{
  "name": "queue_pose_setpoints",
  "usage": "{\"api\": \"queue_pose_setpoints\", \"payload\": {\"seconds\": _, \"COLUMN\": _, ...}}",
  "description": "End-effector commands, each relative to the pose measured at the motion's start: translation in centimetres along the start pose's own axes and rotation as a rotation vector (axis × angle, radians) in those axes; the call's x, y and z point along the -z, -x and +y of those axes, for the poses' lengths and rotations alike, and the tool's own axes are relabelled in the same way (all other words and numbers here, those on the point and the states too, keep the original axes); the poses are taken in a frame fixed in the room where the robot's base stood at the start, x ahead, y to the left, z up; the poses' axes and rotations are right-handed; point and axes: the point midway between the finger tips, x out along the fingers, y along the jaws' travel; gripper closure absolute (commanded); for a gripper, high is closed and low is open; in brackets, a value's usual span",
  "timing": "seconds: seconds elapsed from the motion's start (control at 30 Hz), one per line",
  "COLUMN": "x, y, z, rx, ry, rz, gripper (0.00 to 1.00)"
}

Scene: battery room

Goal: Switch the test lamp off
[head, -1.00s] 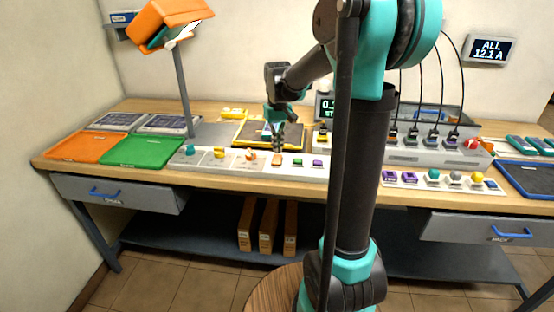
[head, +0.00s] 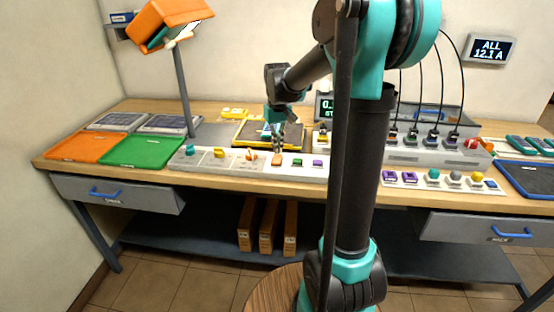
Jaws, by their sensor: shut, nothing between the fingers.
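An orange lamp head (head: 170,22) stands on a grey post at the back left, its underside pale; I cannot tell whether it is lit. A long pale control strip (head: 215,164) runs along the front of the bench, with a teal knob (head: 190,150), a yellow knob (head: 219,152), an orange lever (head: 250,155), an orange rocker (head: 277,160), a green button (head: 298,162) and a purple button (head: 318,163). Their labels are too small to read. My gripper (head: 277,150) is shut and empty, pointing down at the orange rocker; I cannot tell whether it touches.
Orange (head: 85,146) and green (head: 142,151) mats lie at the left. A grey unit with cables (head: 405,157) stands at the right, behind a small strip of colored controls (head: 408,183).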

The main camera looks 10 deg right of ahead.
Motion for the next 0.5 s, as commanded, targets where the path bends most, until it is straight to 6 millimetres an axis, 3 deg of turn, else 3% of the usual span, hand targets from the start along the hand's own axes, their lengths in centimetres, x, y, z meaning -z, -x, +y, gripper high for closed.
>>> {"api": "queue_pose_setpoints", "payload": {"seconds": 0.5, "x": 0.00, "y": -0.74, "z": 0.00, "rx": 0.000, "ry": 0.000, "rz": 0.000, "gripper": 1.00}}
